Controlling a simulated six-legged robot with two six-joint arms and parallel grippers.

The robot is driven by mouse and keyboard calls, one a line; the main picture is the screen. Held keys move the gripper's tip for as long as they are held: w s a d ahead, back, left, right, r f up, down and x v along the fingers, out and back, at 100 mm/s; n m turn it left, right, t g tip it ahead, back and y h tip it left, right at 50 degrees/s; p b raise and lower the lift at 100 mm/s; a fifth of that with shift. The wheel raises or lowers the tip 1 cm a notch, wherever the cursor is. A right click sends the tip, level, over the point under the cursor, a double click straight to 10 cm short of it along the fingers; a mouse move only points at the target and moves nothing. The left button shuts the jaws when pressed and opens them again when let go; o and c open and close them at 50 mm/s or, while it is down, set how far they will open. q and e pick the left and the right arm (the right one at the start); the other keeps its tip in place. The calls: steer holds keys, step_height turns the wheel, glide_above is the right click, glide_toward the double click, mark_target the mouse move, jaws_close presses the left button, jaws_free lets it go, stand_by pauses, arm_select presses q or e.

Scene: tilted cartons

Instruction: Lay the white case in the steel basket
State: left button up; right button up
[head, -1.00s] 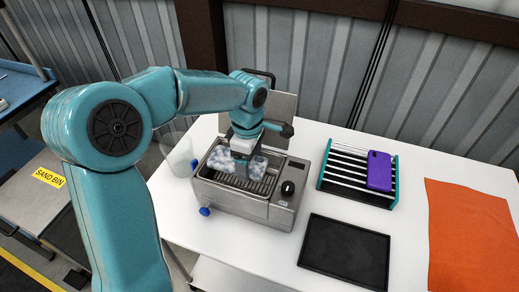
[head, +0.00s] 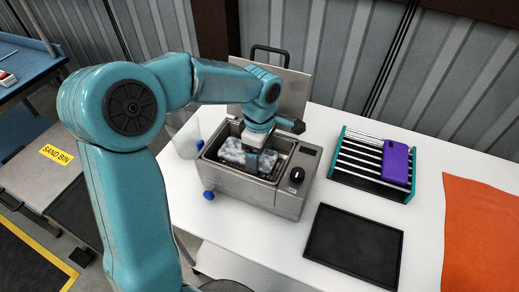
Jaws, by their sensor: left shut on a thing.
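The white case (head: 233,152), mottled with grey-blue, is inside the mouth of the steel basket (head: 244,175), which sits in a steel tank unit. My left gripper (head: 257,165) points down into the basket and is shut on the case. The gripper covers part of the case, so I cannot tell whether the case touches the basket floor. My right gripper is not in view.
The steel tank unit (head: 254,195) has a black knob and a raised lid (head: 285,92) behind. A rack (head: 352,160) with a purple case (head: 396,163) and a black tray (head: 352,248) stand to the right. An orange cloth (head: 480,230) lies at far right. A clear beaker (head: 186,140) is left.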

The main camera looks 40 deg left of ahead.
arm_select(q)
steer(key=shift+w+a+f, duration=0.1)
steer(key=shift+w+f, duration=0.1)
steer(key=shift+f, duration=0.55)
steer(key=shift+f+b, duration=0.35)
steer(key=shift+b, duration=0.15)
steer(key=shift+s+f+b, duration=0.3)
steer(key=shift+f+b, duration=0.25)
steer(key=shift+w+f+b, duration=0.3)
steer(key=shift+f+b, duration=0.3)
steer(key=shift+f, duration=0.2)
steer(key=shift+s+r, duration=0.15)
steer(key=shift+s, duration=0.05)
steer(key=shift+w, duration=0.1)
steer(key=shift+f, duration=0.25)
